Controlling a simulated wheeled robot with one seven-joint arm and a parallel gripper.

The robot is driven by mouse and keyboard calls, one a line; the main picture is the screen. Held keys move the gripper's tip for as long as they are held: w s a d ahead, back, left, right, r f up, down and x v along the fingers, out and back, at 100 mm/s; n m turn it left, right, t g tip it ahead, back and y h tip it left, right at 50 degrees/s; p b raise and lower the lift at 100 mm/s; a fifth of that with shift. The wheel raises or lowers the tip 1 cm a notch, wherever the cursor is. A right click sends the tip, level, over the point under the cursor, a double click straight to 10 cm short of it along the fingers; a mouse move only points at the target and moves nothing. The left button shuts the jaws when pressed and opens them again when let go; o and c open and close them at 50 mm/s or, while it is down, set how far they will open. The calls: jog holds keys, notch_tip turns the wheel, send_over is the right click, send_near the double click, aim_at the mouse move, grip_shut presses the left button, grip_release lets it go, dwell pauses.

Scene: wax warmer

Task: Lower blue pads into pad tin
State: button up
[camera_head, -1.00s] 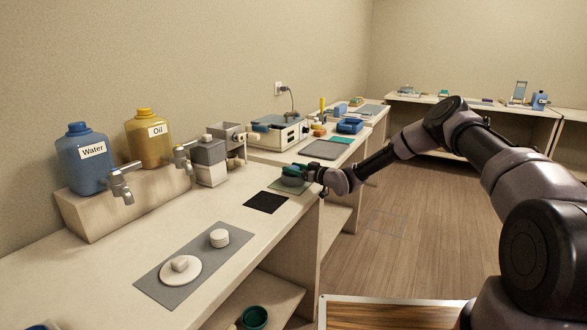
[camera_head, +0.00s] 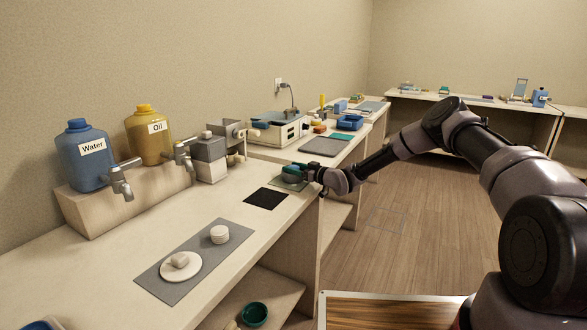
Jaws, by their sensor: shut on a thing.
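My gripper (camera_head: 307,173) is at the right edge of the near counter, reaching in from the right. It is shut on a small blue-teal bundle, the blue pads (camera_head: 293,168). The pads are just above or in a low round grey tin (camera_head: 289,179), which seems to be the pad tin. The tin stands on a grey-green mat (camera_head: 279,186). My fingers and the pads hide much of the tin, and I cannot tell whether the pads touch it.
A black square mat (camera_head: 265,199) lies just in front. Behind stand a grey-white dispenser box (camera_head: 211,160) and a white warmer unit (camera_head: 279,131). A blue tray (camera_head: 350,122) is farther back. Water (camera_head: 85,160) and Oil (camera_head: 148,140) jugs stand left.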

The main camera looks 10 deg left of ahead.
jog(key=o, duration=1.4)
jog(key=v, duration=1)
jog(key=shift+d, duration=0.25)
jog(key=s+d+r+m+g+h, duration=0.1)
jog(key=s+d+r+m+h, duration=0.1)
jog(key=d+r+h, duration=0.8)
jog(key=s+d+r+m+h, duration=0.2)
jog(key=s+d+r, duration=0.35)
jog(key=r, duration=0.35)
jog(key=s+d+r+m+h, duration=0.1)
jog(key=s+d+r+m, duration=0.2)
jog(key=s+d+r, duration=0.35)
jog(key=s+d+r+m+g+h, duration=0.15)
jog(key=s+d+r+m, duration=0.3)
jog(key=s+r, duration=0.7)
jog(key=s+m+y, duration=0.2)
jog(key=s+m, duration=0.2)
jog(key=s, duration=1.3)
